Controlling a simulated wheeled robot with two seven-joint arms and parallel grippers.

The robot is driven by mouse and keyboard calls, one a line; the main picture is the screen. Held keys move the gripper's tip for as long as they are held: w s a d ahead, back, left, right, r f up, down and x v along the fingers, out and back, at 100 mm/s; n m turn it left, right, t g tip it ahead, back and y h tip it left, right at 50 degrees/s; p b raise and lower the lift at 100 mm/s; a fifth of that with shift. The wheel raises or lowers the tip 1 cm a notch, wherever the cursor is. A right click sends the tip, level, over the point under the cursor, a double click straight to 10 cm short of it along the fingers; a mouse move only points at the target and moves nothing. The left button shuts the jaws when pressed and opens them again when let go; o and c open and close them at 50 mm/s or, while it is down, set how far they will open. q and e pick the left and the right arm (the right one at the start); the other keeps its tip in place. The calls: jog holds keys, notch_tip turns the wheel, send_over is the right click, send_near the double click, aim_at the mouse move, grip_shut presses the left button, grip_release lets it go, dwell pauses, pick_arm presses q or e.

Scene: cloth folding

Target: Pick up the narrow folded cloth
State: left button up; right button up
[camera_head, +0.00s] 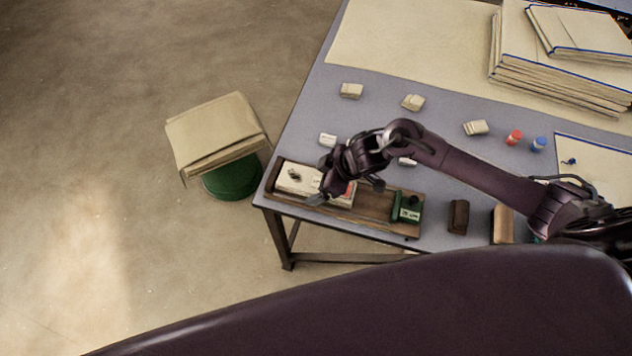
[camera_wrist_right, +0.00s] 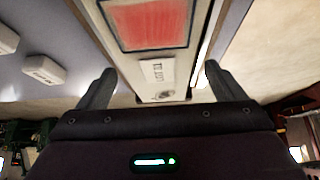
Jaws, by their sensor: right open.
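A pale, narrow flat item with a red patch (camera_wrist_right: 152,22) and a small printed label lies below my right gripper in the right wrist view. It appears to be the pale item (camera_head: 298,180) in the wooden tray in the head view, partly hidden by my gripper. I cannot tell for certain that it is the narrow folded cloth. My right gripper (camera_head: 347,187) is over the tray's left half. In the wrist view its two fingers (camera_wrist_right: 160,75) are spread, one on each side of the item, with nothing held between them. My left gripper is out of view.
The wooden tray (camera_head: 378,207) lies along the grey table's front edge, with a green labelled object (camera_head: 407,208) at its right end. Several small pale bundles (camera_head: 413,102) lie behind. Large folded sheets (camera_head: 555,75) are stacked back right. A tan folded cloth (camera_head: 215,130) covers a green stool (camera_head: 232,180).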

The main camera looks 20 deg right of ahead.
jog(key=c, duration=1.1)
